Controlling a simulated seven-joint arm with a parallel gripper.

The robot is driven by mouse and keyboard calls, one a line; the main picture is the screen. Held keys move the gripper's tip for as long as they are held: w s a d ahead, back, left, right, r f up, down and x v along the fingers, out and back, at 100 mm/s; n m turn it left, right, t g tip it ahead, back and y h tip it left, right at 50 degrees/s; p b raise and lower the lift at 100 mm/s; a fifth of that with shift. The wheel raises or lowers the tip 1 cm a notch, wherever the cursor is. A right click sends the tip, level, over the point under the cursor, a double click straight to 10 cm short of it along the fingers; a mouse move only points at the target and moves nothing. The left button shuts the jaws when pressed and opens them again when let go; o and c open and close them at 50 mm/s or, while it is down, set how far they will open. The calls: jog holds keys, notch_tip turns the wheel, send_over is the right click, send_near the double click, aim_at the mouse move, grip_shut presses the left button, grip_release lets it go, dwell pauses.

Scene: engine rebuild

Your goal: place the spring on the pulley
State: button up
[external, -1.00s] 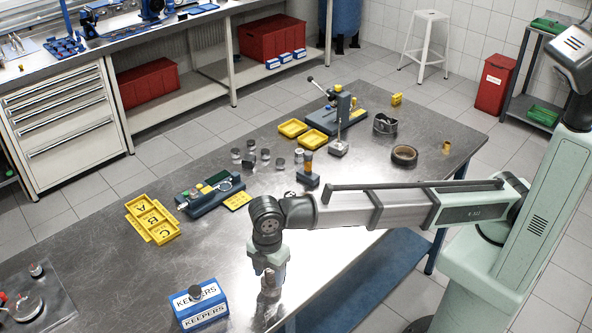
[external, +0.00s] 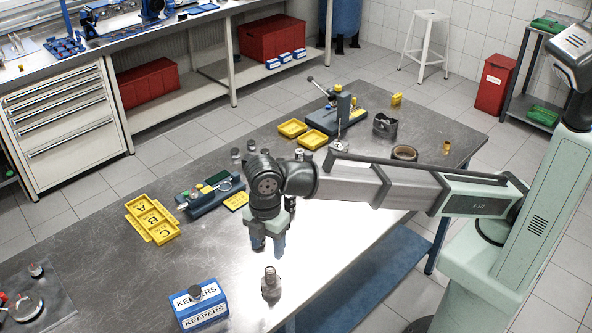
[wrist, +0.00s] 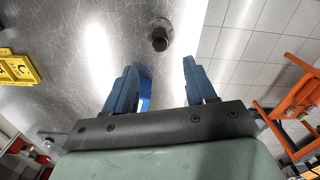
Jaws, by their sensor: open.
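A small grey metal stack (external: 271,285) stands upright on the near edge area of the steel table. It has a wider round lower part and a narrower upper part, which fits the spring standing on the pulley, but the coils are too small to make out. In the wrist view the stack (wrist: 160,36) shows ahead of the fingers, with a dark narrow part on a round base. My gripper (external: 268,244) is above and behind the stack, apart from it. Its blue fingers (wrist: 166,85) are spread with nothing between them.
A blue and white KEEPERS box (external: 201,312) with a dark round part on top stands left of the stack. A yellow tray marked A, B, C (external: 152,222) and a dark fixture (external: 211,194) lie farther back. The table between the tray and the box is clear.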

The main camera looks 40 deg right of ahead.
jog(key=shift+r, duration=0.8)
